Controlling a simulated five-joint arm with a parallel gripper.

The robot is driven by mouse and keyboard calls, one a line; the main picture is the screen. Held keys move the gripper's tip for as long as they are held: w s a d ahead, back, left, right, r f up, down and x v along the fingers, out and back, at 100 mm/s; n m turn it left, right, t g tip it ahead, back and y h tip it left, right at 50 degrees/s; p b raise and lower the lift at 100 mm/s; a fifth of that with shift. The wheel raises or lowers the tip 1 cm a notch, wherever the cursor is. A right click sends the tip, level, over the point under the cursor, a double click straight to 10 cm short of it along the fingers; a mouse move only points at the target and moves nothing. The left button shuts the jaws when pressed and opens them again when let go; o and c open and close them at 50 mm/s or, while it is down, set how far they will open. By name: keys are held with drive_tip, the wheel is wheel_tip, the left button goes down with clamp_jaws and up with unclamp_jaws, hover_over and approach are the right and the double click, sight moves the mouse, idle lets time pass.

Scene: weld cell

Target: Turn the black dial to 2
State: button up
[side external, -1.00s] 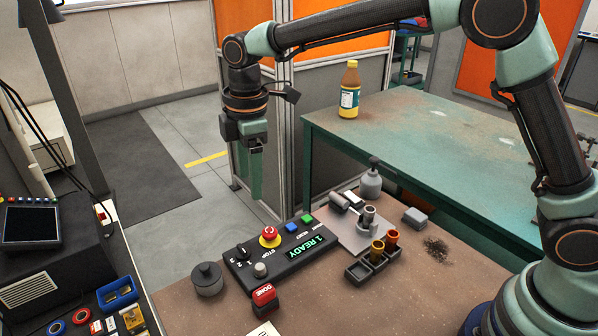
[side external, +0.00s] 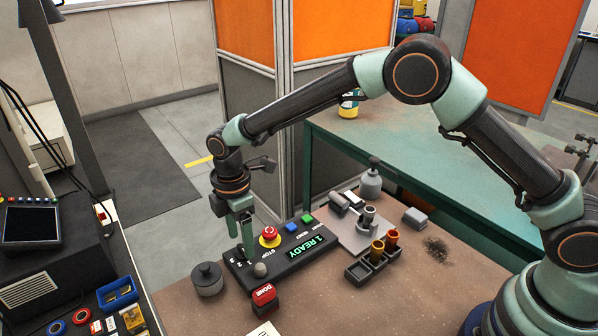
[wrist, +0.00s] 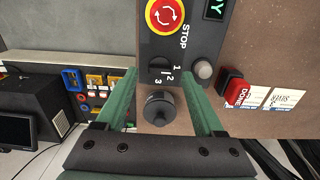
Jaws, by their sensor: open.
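The black dial (wrist: 159,64) sits on the dark control panel (side external: 290,256), with white marks 1, 2 and 3 beside it. Which mark its pointer faces is too small to tell. My gripper (side external: 246,254) points down over the dial's end of the panel. In the wrist view my gripper (wrist: 160,74) is open, its green fingers apart on either side of the dial, with nothing held. I cannot tell whether a finger touches it.
A grey round knob (side external: 260,270) and a red stop button (side external: 269,236) flank the dial closely. A dark lidded pot (side external: 207,279) stands left of the panel. A red DONE block (side external: 264,295) is in front. Blue and green buttons and a fixture (side external: 357,236) lie right.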

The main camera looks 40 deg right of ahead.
drive_tip(key=shift+f, duration=0.85)
clamp_jaws()
drive_tip(key=shift+m, duration=0.4)
drive_tip(key=m, duration=0.3)
drive_tip(key=shift+r+m, duration=0.1)
drive_tip(key=shift+m, duration=2.4)
